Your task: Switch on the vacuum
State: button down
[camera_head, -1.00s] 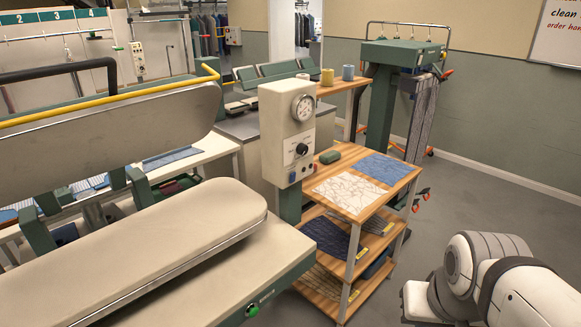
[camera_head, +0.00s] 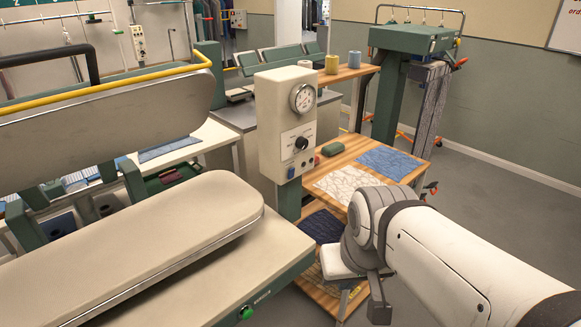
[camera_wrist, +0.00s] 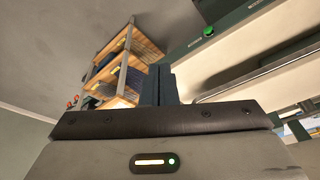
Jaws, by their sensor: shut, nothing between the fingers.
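A cream control box (camera_head: 285,125) stands on a green post beside the press. It carries a round gauge (camera_head: 303,97), a black knob (camera_head: 301,143) and small red and blue buttons low down. A green button (camera_head: 246,312) sits on the front edge of the press table; it also shows in the wrist view (camera_wrist: 208,31). I cannot read which control is labelled vacuum. My gripper (camera_wrist: 160,72) is shut and empty in the wrist view, apart from the green button and the press edge. In the head view my arm reaches in from the lower right, in front of the shelf cart.
The padded press board (camera_head: 150,235) fills the lower left, under a raised press head (camera_head: 100,115) with a yellow bar. A wooden shelf cart (camera_head: 345,157) with folded cloths stands behind my arm. A green hanging stand (camera_head: 410,40) is behind it. Floor on the right is clear.

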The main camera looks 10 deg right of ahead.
jog(key=w+a+f+m+g+y+b, duration=0.2)
jog(key=w+a+f+y+b, duration=0.35)
jog(key=w+a, duration=0.2)
jog(key=w+f+m+t+y+b, duration=0.25)
jog(key=w+y+b, duration=0.2)
jog(key=w, duration=0.75)
jog(key=w+d+f+m+t+b, duration=0.2)
jog(key=w+d+t, duration=0.4)
jog(key=w, duration=0.3)
jog(key=w+d+f+m+t+y+b, duration=0.1)
jog(key=w+d+f+m+t+b, duration=0.2)
jog(key=w+d+t, duration=0.3)
jog(key=w+d+f+m, duration=0.1)
jog(key=w+d, duration=0.2)
jog(key=w, duration=0.1)
jog(key=shift+w+d+f, duration=0.25)
jog(key=shift+w+f, duration=0.05)
jog(key=shift+w+a, duration=0.1)
jog(key=p, duration=0.3)
send_near(293, 171)
jog(key=x, duration=0.7)
jog(key=shift+f, duration=0.1)
